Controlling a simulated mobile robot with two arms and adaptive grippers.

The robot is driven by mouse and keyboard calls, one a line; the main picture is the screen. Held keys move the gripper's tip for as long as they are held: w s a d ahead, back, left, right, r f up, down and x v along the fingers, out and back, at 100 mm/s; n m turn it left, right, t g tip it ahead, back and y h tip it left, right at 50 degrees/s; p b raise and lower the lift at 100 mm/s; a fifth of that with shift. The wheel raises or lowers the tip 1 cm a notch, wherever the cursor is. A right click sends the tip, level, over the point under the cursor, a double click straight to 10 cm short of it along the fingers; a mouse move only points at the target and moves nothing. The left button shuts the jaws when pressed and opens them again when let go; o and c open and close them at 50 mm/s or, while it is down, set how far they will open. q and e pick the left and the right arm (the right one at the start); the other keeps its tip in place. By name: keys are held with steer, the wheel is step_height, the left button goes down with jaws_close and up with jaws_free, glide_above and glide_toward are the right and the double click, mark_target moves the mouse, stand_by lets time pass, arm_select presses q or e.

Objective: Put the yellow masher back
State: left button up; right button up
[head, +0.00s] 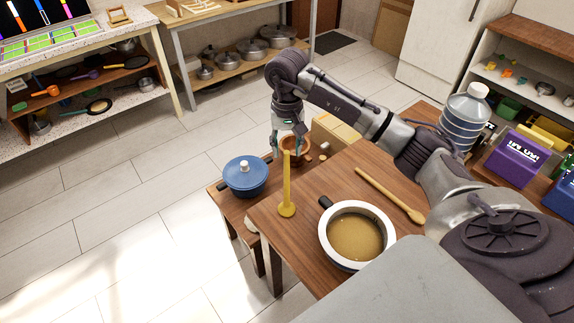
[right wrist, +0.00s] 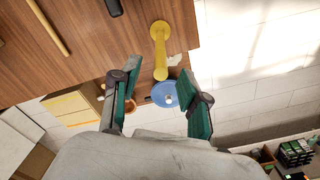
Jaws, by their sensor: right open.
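The yellow masher (head: 287,190) stands upright on the wooden table, its round head down and its handle up. It also shows in the right wrist view (right wrist: 160,40), with the handle end towards my gripper. My right gripper (head: 289,148) is open and points down at the handle's top. In the right wrist view the handle end appears between the two fingertips (right wrist: 160,70), with a gap on both sides. I cannot tell how far down the fingers reach along it. My left gripper is not in view.
A blue lidded pot (head: 245,178) stands left of the masher. A pan of brownish liquid (head: 355,236) and a wooden spoon (head: 388,193) are to the right on the table (head: 300,225). A brown bowl (head: 297,142) is behind. Shelves with utensils (head: 85,75) stand at the far left.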

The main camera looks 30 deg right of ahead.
steer(key=shift+r+b, duration=0.5)
steer(key=shift+r, duration=1.9)
